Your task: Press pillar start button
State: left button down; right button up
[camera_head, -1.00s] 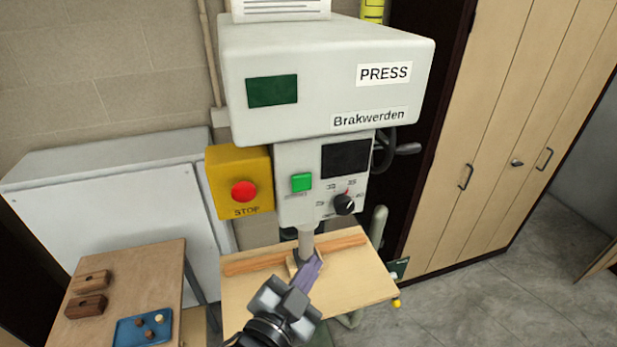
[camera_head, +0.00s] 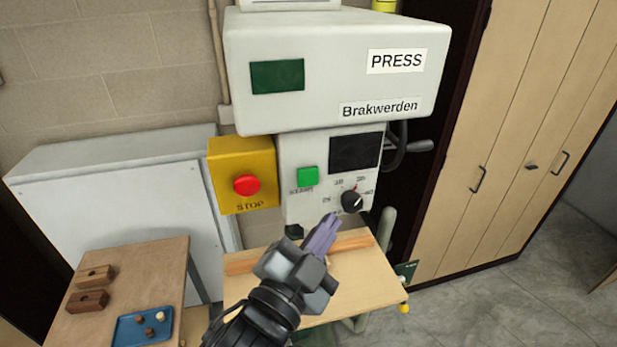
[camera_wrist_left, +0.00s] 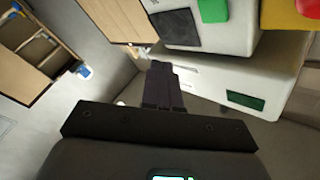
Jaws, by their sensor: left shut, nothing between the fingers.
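The press (camera_head: 330,85) has a pillar with a control panel. The green start button (camera_head: 308,176) is on the panel, left of a dark screen (camera_head: 354,152). It also shows in the left wrist view (camera_wrist_left: 213,10), at the top edge. My left gripper (camera_head: 327,228) is shut with nothing in it. In the head view its tips appear below and a little right of the button; I see no contact with it. In the left wrist view the shut fingers (camera_wrist_left: 161,85) point up towards the panel. My right gripper is not in view.
A yellow box with a red stop button (camera_head: 246,185) sits left of the panel. A black dial (camera_head: 352,201) is at its lower right. Below is a wooden press table (camera_head: 360,285) with a bar across it. A side table (camera_head: 130,270) holds a blue tray (camera_head: 127,331) and wooden blocks.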

aim_at(308, 177)
pick_arm(q)
jog(key=w+p, duration=0.1)
jog(key=w, duration=0.1)
jog(key=w+a+p, duration=0.1)
jog(key=w, duration=0.2)
jog(key=w+a+p, duration=0.1)
jog(key=w, duration=0.2)
jog(key=shift+w+a+p, duration=0.1)
jog(key=shift+a+p, duration=0.15)
jog(key=shift+p, duration=0.15)
dwell(0.6)
dwell(0.8)
jog(key=shift+w, duration=0.15)
dwell(0.4)
jog(key=shift+w+a, duration=0.1)
jog(key=shift+w, duration=0.15)
